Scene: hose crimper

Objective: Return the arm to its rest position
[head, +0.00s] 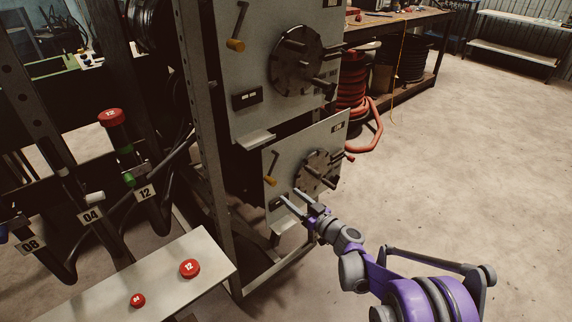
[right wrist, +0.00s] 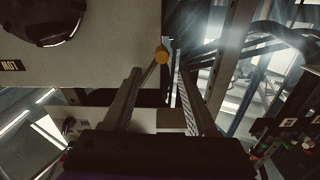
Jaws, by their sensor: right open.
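My right gripper (head: 289,195) is in front of the lower grey crimper panel (head: 325,142), near its lower left part. It is open, with its two fingers apart, and nothing shows between them. The right wrist view also shows both fingers of the gripper (right wrist: 156,70) spread. An orange-tipped lever (right wrist: 161,55) appears beyond the fingertips there; I cannot tell the distance. In the head view the lower panel's lever with an orange knob (head: 271,181) is just up and left of the fingertips. My left gripper is not in view.
A white shelf (head: 140,290) at lower left bears two red caps (head: 189,268). Hoses with number tags (head: 145,193) hang on the left rack. An upper panel (head: 220,60) is above. A workbench (head: 400,20) with a red hose reel (head: 352,90) stands behind. The floor at right is clear.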

